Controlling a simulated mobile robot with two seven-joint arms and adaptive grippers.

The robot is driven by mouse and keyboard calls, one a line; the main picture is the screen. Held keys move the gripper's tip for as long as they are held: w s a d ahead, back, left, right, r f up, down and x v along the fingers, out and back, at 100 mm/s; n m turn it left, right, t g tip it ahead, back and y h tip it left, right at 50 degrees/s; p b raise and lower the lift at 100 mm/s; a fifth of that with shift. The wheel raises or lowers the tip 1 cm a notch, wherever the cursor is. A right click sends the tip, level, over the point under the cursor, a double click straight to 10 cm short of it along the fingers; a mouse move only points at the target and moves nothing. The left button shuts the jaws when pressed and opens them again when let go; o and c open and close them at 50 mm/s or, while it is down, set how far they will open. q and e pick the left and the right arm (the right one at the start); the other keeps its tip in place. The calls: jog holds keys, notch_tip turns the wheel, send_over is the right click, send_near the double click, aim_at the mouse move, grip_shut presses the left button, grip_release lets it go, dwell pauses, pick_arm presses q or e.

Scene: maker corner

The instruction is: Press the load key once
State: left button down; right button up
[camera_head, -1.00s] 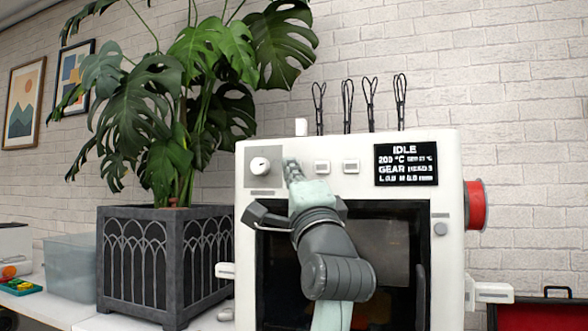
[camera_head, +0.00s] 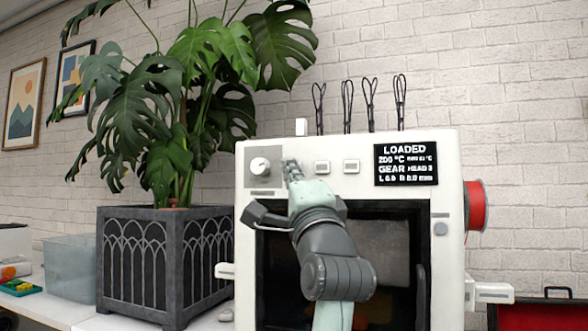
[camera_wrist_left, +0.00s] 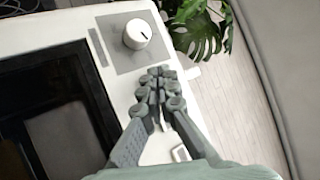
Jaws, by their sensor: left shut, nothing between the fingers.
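The white printer (camera_head: 450,240) has a row of small keys on its upper front. Two pale keys, one (camera_head: 322,167) and another (camera_head: 351,166), show to the right of my left gripper (camera_head: 289,167); their labels are too small to read. My left gripper is shut and empty, its fingertips against or just in front of the panel, right of the white knob (camera_head: 260,165). Whatever lies under the fingertips is hidden, so I cannot see a load key there. The display (camera_head: 406,164) reads LOADED. The left wrist view shows the shut fingertips (camera_wrist_left: 157,78) beside the knob (camera_wrist_left: 138,33).
A large plant in a dark planter (camera_head: 170,260) stands left of the printer. A red spool (camera_head: 477,205) sits on the printer's right side. Several black wire loops (camera_head: 347,100) stand up behind its top. A clear bin (camera_head: 70,268) is at far left.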

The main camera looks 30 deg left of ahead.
pick_arm(q)
jog(key=shift+s+d, duration=0.1)
jog(key=shift+s, duration=0.3)
jog(key=shift+s+d, duration=0.2)
jog(key=shift+s, duration=0.6)
jog(key=shift+s+d, duration=0.15)
jog(key=shift+s, duration=0.65)
jog(key=shift+s+d, duration=0.2)
jog(key=shift+s, duration=0.6)
